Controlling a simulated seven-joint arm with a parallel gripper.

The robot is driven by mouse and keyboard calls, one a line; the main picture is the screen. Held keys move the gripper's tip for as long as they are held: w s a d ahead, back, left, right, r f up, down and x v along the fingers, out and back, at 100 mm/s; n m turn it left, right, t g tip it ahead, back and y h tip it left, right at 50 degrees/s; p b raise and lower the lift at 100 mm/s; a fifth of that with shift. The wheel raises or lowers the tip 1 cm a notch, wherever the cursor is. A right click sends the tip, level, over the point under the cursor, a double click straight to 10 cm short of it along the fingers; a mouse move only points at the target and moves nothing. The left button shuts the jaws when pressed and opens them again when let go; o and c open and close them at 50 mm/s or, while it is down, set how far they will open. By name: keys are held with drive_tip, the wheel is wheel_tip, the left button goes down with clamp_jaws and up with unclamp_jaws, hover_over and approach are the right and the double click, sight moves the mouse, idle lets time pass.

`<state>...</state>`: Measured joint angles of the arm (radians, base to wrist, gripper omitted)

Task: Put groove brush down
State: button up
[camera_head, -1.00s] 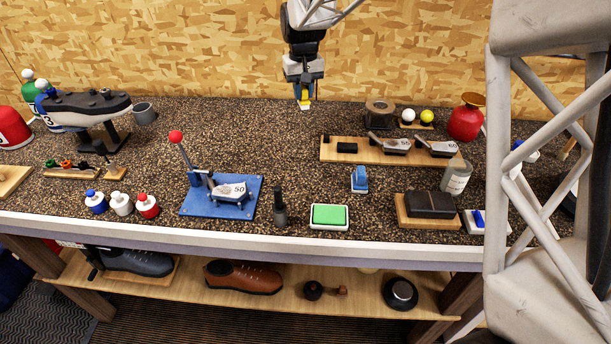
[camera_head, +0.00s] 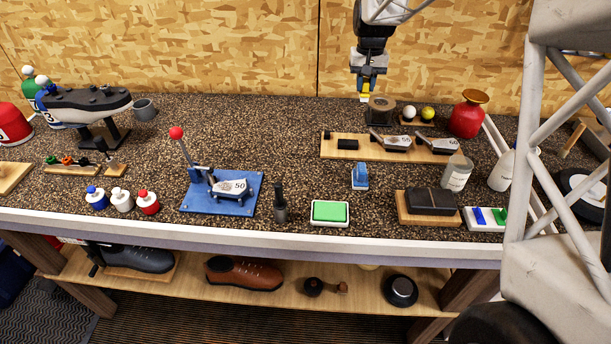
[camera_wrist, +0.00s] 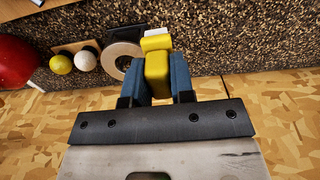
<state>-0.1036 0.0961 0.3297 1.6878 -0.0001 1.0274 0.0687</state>
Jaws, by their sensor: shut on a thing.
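My gripper (camera_head: 365,92) hangs above the back of the bench, just behind the tape roll. It is shut on the groove brush (camera_wrist: 157,68), which has a yellow body and a white end. In the wrist view the brush sits between the two blue fingers, its white end pointing away from the palm. In the head view only a small yellow part (camera_head: 364,98) shows below the fingers. The brush looks raised, apart from the bench top (camera_head: 290,130). A white tray (camera_head: 466,221) at the front right holds a blue and a green piece.
The tape roll (camera_head: 381,112) stands close to the gripper, with two balls (camera_head: 427,113) and a red vase (camera_head: 467,118) to its right. A wooden board with club heads (camera_head: 360,157) lies in front. The bench's back middle is clear.

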drive_tip(key=s+a+f, duration=0.2)
drive_tip(key=s+a, duration=0.1)
drive_tip(key=s, duration=0.9)
drive_tip(key=s+a+f, duration=0.2)
drive_tip(key=s+a, duration=0.1)
drive_tip(key=s, duration=0.9)
drive_tip(key=s+a+f, duration=0.2)
drive_tip(key=s+a, duration=0.1)
drive_tip(key=s, duration=0.9)
drive_tip(key=shift+s, duration=0.35)
drive_tip(key=shift+w, duration=0.1)
drive_tip(key=w+a, duration=0.2)
drive_tip(key=w, duration=0.3)
drive_tip(key=w+a+f, duration=0.1)
drive_tip(key=w+a, duration=0.1)
drive_tip(key=w, duration=0.3)
drive_tip(key=w+a, duration=0.2)
drive_tip(key=w, duration=0.2)
drive_tip(key=shift+w+f, duration=0.2)
drive_tip(key=shift+w, duration=0.2)
drive_tip(key=shift+f, duration=1.75)
drive_tip(key=shift+f, duration=0.1)
